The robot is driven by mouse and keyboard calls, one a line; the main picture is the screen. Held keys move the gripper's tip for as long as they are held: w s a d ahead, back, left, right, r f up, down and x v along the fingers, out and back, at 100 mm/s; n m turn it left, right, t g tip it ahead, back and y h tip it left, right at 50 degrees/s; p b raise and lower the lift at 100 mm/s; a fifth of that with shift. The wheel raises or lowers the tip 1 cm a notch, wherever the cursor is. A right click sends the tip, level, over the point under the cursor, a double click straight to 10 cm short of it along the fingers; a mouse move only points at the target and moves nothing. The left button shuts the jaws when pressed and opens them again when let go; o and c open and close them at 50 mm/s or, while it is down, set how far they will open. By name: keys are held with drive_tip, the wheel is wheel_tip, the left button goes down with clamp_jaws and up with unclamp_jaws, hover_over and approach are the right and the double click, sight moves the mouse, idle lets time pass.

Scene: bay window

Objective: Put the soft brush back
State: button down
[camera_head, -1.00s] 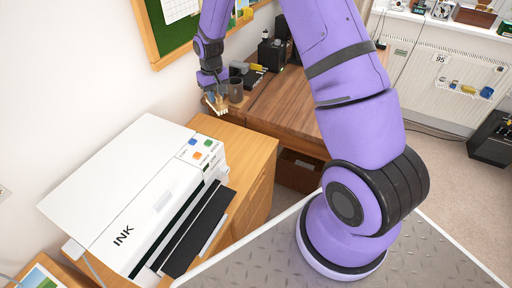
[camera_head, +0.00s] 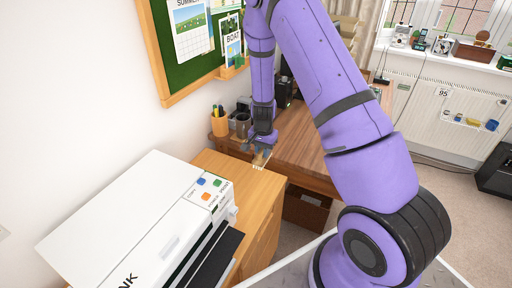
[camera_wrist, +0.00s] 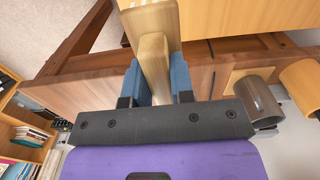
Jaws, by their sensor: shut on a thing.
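The soft brush (camera_head: 260,160) is a pale wooden piece held in my gripper (camera_head: 262,144), low over the near end of the brown desk. In the wrist view the brush (camera_wrist: 153,62) sits between the two blue fingers, with a broad pale end at the top of the picture. My gripper (camera_wrist: 155,85) is shut on it. A grey cup (camera_head: 243,127) and a wooden pen cup (camera_head: 219,126) stand on the desk to the left of my gripper. The wrist view shows the grey cup (camera_wrist: 262,104) and a wooden cup (camera_wrist: 302,84) at right.
A white printer (camera_head: 125,215) stands on a light wooden cabinet (camera_head: 252,192) at front left. The brown desk (camera_head: 305,140) has clear room to the right of my gripper. A green pinboard (camera_head: 178,65) hangs on the wall behind the cups. A radiator (camera_head: 450,105) is at the back right.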

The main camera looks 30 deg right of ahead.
drive_tip(key=shift+f, duration=0.1)
idle(0.3)
drive_tip(key=shift+f, duration=6.55)
drive_tip(key=shift+f, duration=0.3)
drive_tip(key=c, duration=0.9)
unclamp_jaws()
wheel_tip(320, 180, up, 11)
drive_tip(key=shift+f, duration=0.1)
